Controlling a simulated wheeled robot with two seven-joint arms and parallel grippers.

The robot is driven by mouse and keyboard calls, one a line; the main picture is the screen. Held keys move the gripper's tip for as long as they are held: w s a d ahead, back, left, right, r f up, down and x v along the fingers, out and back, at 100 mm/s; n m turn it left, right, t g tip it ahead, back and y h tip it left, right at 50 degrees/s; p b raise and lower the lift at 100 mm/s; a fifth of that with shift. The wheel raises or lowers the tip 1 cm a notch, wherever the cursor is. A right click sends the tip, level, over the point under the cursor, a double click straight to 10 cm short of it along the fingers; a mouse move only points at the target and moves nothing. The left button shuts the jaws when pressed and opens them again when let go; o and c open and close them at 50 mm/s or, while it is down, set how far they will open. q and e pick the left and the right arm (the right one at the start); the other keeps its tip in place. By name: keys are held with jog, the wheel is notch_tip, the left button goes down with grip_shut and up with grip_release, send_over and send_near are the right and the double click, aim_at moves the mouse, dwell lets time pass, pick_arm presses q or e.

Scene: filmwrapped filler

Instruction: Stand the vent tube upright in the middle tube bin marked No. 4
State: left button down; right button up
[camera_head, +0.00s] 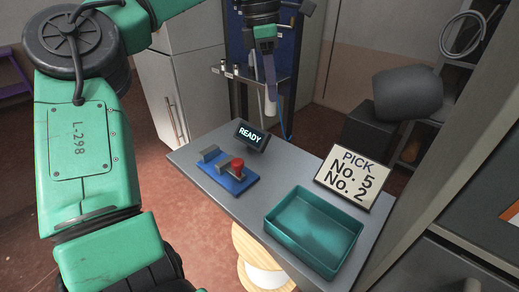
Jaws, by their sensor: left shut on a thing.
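My left gripper (268,76) is at the top centre, pointing down in front of a blue panel. It is shut on a pale tube-like piece (270,105), which hangs roughly upright below the fingers. I take this piece to be the vent tube; its upper part is hidden by the gripper. The piece is beyond the far edge of the grey table, apart from the things on it. No bin marked No. 4 can be made out. My right gripper is not in view.
On the grey table (205,180) are a READY display (250,136), a blue fixture with a red knob (232,177), an empty-looking teal tray (318,230) and a sign reading PICK No. 5 No. 2 (352,177). A pale cabinet (158,90) stands behind left.

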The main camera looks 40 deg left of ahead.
pick_arm(q)
jog(key=f, duration=0.6)
jog(key=d+f, duration=0.1)
jog(key=f, duration=1.1)
jog(key=shift+s+d+f, duration=0.15)
jog(key=shift+s+f, duration=0.05)
jog(key=shift+w+f+b, duration=0.1)
jog(key=shift+f+b, duration=0.1)
jog(key=shift+b, duration=0.1)
jog(key=shift+f, duration=0.15)
jog(key=c, duration=0.7)
grip_release()
jog(key=shift+o, duration=0.3)
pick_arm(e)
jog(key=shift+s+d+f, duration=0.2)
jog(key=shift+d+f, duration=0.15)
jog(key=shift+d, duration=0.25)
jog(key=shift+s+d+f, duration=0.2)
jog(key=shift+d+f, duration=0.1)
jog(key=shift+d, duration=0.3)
